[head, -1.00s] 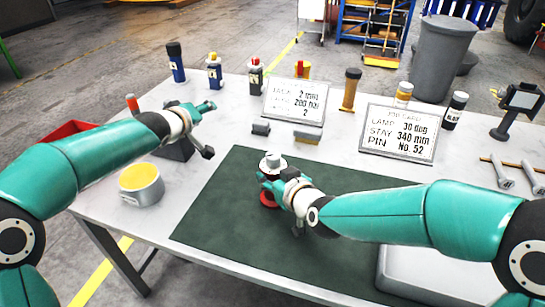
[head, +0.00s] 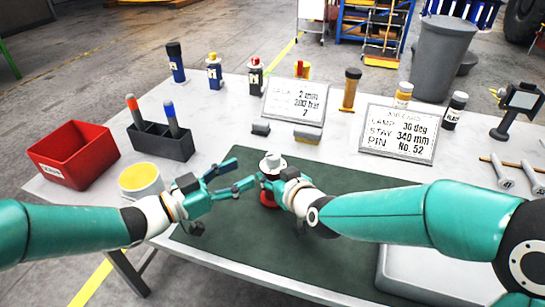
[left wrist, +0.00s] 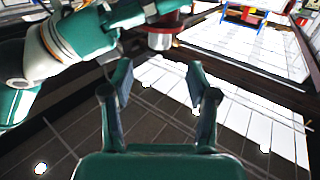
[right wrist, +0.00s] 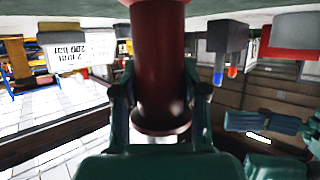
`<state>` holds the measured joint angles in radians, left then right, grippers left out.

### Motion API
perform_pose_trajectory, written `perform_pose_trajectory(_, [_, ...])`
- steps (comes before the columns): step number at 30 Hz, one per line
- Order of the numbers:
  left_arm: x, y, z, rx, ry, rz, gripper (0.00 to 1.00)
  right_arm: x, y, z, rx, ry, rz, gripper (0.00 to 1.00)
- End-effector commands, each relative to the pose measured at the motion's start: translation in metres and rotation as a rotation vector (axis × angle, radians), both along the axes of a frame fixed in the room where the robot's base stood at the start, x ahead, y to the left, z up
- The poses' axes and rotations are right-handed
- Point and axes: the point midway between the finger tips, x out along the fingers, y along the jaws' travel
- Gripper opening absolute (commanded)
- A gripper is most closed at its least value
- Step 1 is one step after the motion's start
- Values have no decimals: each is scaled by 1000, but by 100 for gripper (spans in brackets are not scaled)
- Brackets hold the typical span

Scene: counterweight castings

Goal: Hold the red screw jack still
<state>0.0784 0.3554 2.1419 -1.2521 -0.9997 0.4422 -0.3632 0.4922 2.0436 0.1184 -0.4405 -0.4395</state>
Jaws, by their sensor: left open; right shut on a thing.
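The red screw jack (head: 268,199) stands upright on the green mat (head: 225,221), with a pale grey top. My right gripper (head: 272,184) is shut around its body. In the right wrist view the red body of the jack (right wrist: 160,65) fills the space between the fingers. My left gripper (head: 240,176) is open and empty, just left of the jack, with its fingers pointing toward it. The left wrist view shows the open fingers (left wrist: 160,90) with nothing between them, and the jack (left wrist: 162,38) beyond them.
A yellow-topped tin (head: 141,181), a dark holder with two markers (head: 165,145) and a red bin (head: 75,160) are at the left. Two cards (head: 295,102) (head: 398,134) and several bottles stand at the back. A grey tray (head: 400,270) is at the front right.

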Motion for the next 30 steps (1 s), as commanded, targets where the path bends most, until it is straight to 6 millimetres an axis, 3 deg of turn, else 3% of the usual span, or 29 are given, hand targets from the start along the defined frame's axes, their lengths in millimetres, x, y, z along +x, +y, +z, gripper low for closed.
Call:
perform_pose_trajectory(9, [36,-50,0,0,1,-2,59,0,-1,0,1,-1,-1,0])
perform_pose_trajectory(15, [52,-70,0,1,2,1,59,0,-1,0,1,-1,-1,0])
perform_pose_trajectory(27, [58,-76,0,0,3,2,59,0,-1,0,0,-1,-1,0])
perform_pose_trajectory(30, [58,-76,0,0,3,2,46,0,-1,0,0,-1,-1,0])
